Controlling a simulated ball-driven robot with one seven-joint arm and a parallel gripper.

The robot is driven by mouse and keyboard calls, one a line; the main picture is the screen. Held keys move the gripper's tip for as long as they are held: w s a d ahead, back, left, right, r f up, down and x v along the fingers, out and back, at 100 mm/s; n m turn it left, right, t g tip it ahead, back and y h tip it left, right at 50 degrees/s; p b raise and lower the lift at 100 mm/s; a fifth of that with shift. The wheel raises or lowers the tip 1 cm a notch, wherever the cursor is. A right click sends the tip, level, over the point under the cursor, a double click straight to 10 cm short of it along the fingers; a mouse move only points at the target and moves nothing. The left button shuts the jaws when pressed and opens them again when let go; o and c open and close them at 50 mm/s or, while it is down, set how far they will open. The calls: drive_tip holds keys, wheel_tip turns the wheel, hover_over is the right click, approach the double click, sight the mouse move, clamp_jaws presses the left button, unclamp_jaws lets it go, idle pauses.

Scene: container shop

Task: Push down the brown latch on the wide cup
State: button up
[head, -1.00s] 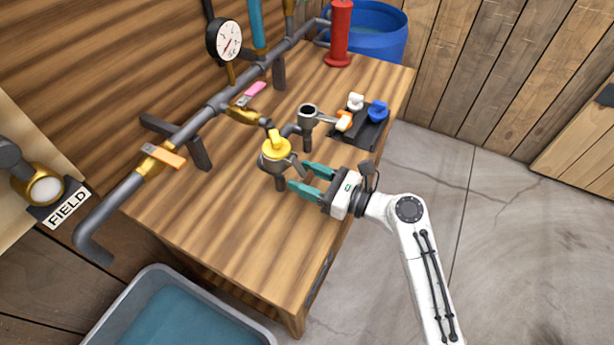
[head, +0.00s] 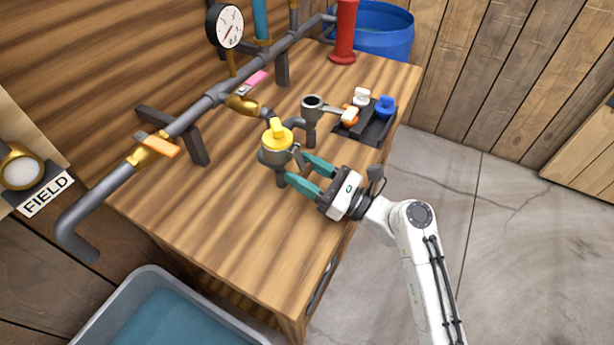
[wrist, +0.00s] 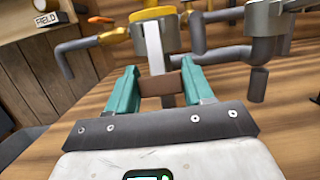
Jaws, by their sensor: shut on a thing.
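The wide grey cup (head: 275,157) with a yellow cap (head: 277,134) stands on a post on the wooden workbench. In the wrist view the cup (wrist: 168,38) is straight ahead, and its pale lever (wrist: 154,48) slopes down toward me. The brown latch (wrist: 161,88) is at the lever's lower end, between my teal fingertips. My gripper (head: 297,169) is at the right side of the cup, low near the post. It is shut on the latch, one finger at each end.
A second grey cup (head: 312,103) with an open lever stands behind. A black tray (head: 377,128) holds white and blue caps. A pipe with orange (head: 158,146) and pink (head: 257,78) valve handles runs along the left. A water tub (head: 150,285) stands below the bench.

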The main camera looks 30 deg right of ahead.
drive_tip(key=o, duration=1)
drive_tip(key=shift+c, duration=0.2)
drive_tip(key=v, duration=1)
drive_tip(key=shift+s+d+f+b, duration=0.1)
drive_tip(key=shift+s+d+b, duration=0.15)
drive_tip(key=shift+b, duration=0.1)
